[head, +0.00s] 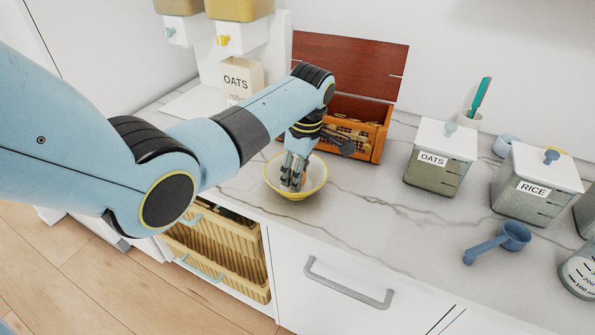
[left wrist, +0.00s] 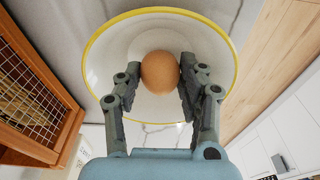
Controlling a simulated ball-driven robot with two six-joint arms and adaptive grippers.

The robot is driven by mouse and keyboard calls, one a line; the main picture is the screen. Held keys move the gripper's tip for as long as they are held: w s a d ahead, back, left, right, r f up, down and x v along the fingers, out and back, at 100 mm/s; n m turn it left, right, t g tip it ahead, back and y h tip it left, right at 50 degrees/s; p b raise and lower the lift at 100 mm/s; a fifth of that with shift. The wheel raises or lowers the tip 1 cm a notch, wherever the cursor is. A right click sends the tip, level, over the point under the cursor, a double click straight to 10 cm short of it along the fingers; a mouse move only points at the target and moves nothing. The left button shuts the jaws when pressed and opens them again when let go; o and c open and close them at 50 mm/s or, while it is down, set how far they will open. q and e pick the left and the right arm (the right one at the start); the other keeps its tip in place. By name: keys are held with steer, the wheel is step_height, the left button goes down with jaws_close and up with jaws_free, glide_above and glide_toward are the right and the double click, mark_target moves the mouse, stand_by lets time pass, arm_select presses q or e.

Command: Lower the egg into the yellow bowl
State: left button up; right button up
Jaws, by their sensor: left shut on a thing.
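The yellow bowl (head: 315,183), white inside with a yellow rim, stands on the marble counter near its front edge. It also fills the upper middle of the left wrist view (left wrist: 105,60). My left gripper (head: 294,178) points down over the bowl, with its fingertips within the rim outline. In the left wrist view, my left gripper (left wrist: 160,85) is shut on the brown egg (left wrist: 160,72), one finger on each side. The egg appears over the bowl's inside; I cannot tell whether it touches the bottom. The fingers hide the egg in the head view. My right gripper is not in view.
An open wooden box (head: 372,140) with utensils stands just behind the bowl. The oats canister (head: 437,165), the rice canister (head: 527,195) and a blue scoop (head: 500,240) are to the right. The counter between bowl and scoop is clear.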

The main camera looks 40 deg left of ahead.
arm_select(q)
steer(key=o, duration=0.8)
step_height(320, 180, up, 12)
steer(key=d, duration=0.1)
steer(key=shift+w+d, duration=0.15)
steer(key=shift+d, duration=0.1)
